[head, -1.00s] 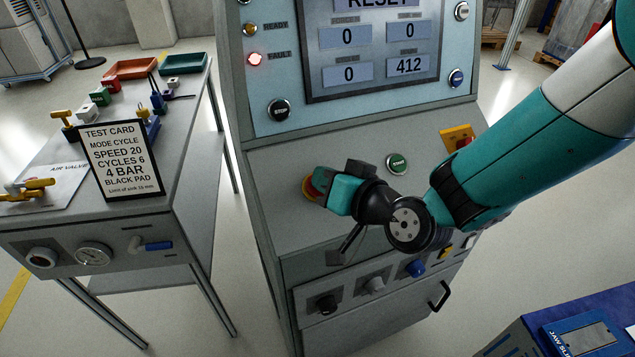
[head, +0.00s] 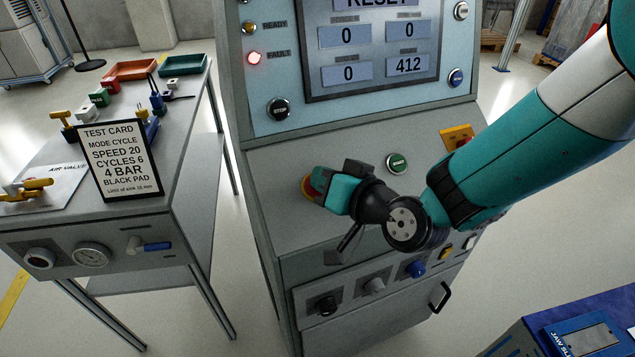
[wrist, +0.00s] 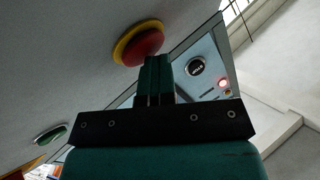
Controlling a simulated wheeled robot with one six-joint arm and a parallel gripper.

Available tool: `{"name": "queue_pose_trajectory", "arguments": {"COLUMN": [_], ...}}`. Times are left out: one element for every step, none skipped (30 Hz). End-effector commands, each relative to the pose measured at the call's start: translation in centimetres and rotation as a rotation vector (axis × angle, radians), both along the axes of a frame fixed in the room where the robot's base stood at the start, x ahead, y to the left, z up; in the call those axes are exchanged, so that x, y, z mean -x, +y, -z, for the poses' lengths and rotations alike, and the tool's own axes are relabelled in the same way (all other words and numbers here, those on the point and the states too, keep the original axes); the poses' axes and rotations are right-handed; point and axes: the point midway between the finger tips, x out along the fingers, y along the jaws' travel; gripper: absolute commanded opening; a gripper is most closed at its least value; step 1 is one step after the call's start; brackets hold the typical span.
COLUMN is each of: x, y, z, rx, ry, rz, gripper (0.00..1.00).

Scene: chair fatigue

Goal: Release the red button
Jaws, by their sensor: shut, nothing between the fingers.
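The red button (wrist: 142,43) is a round mushroom head on a yellow ring, set in the grey sloped panel of the machine. In the wrist view my gripper (wrist: 155,60) is shut and empty, with its fingertips right at the button's lower edge. I cannot tell whether they touch it. In the head view only a sliver of the red button (head: 308,187) shows at the left of my gripper (head: 322,183), which hides the rest of it.
A green START button (head: 397,163) sits right of my gripper. A black STOP button (head: 278,108) and a lit red FAULT lamp (head: 254,58) are on the upright panel. A test card (head: 121,160) stands on the side table at left.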

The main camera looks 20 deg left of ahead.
Motion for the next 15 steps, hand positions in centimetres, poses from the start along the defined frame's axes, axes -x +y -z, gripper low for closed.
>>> {"name": "queue_pose_trajectory", "arguments": {"x": [-0.02, 0.02, 0.07, 0.11, 0.17, 0.23, 0.26, 0.27, 0.27, 0.26, 0.26, 0.26, 0.26, 0.28, 0.34], "y": [-0.11, -0.15, -0.22, -0.28, -0.35, -0.43, -0.49, -0.51, -0.53, -0.54, -0.56, -0.57, -0.59, -0.61, -0.68], "z": [0.43, 0.39, 0.30, 0.24, 0.18, 0.12, 0.11, 0.10, 0.12, 0.12, 0.13, 0.13, 0.12, 0.06, -0.11], "rx": [0.009, 0.009, 0.010, 0.010, 0.010, 0.012, 0.012, 0.012, 0.012, 0.012, 0.013, 0.014, 0.014, 0.014, 0.013], "ry": [0.001, 0.001, 0.001, 0.001, 0.002, 0.002, 0.002, 0.004, 0.004, 0.004, 0.004, 0.004, 0.004, 0.004, 0.005], "rz": [0.000, 0.000, 0.001, 0.001, 0.000, 0.001, 0.001, 0.000, 0.001, 0.001, 0.001, 0.002, 0.002, 0.002, 0.002], "gripper": [0.00, 0.00, 0.00, 0.00, 0.00, 0.00, 0.00, 0.00, 0.00, 0.00, 0.00, 0.00, 0.00, 0.00, 0.00]}}
